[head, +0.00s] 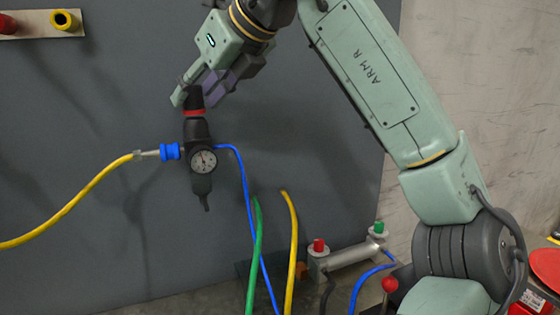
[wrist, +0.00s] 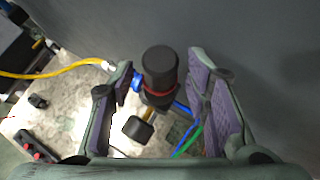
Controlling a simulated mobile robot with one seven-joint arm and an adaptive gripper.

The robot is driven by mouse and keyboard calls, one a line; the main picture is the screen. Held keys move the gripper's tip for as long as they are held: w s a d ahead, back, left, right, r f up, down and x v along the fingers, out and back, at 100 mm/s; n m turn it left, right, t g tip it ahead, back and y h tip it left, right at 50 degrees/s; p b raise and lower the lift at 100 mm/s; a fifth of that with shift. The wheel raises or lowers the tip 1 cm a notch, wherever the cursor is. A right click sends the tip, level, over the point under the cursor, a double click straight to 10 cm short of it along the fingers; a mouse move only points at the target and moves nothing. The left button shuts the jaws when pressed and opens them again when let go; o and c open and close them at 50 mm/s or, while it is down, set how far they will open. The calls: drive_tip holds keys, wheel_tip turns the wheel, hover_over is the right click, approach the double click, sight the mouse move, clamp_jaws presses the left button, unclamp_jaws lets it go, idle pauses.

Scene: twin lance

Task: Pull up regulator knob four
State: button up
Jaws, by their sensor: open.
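The regulator is mounted on the dark grey panel, with a black knob (head: 194,100) on top, a red ring under the knob and a round gauge (head: 203,160) on its body. My gripper (head: 196,92) is at the knob from above, with its fingers open. In the wrist view the black knob (wrist: 160,66) stands between the two purple-padded fingers of my gripper (wrist: 168,88). The red ring shows just below the knob. I cannot read a number on the regulator.
A yellow hose (head: 75,205) joins the regulator's left side through a blue fitting (head: 170,151); a blue hose (head: 240,175) leaves its right. Green and yellow hose ends stand below. A metal cylinder (head: 345,257) with red and green caps sits lower right.

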drive_tip(key=v, duration=0.6)
idle(0.3)
